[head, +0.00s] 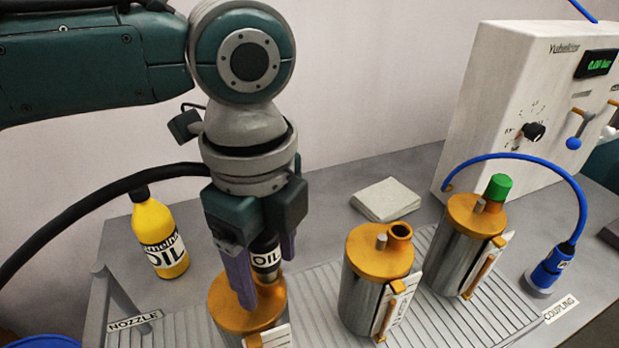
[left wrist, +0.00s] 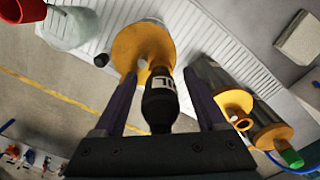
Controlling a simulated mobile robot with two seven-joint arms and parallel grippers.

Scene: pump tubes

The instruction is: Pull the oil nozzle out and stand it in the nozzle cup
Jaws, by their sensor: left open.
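The oil nozzle (head: 267,259) is dark with a white OIL band and stands in the orange lid of the left metal canister (head: 245,312). A thick black hose (head: 100,188) comes in from the left and passes behind my arm. My left gripper (head: 268,275) points down with its purple fingers on either side of the nozzle, open. In the left wrist view the nozzle (left wrist: 160,100) sits between the spread fingers, with its tip end at the orange lid (left wrist: 135,45). A NOZZLE label (head: 135,321) is on the ribbed tray's left side. I cannot make out the nozzle cup for certain. My right gripper is not in view.
A yellow oil bottle (head: 160,237) stands left of my gripper. Two more canisters (head: 375,290) (head: 462,255) stand to the right, the far one green-capped. A blue coupling (head: 550,268) stands at the tray's right end. A white pump box (head: 520,110) is behind.

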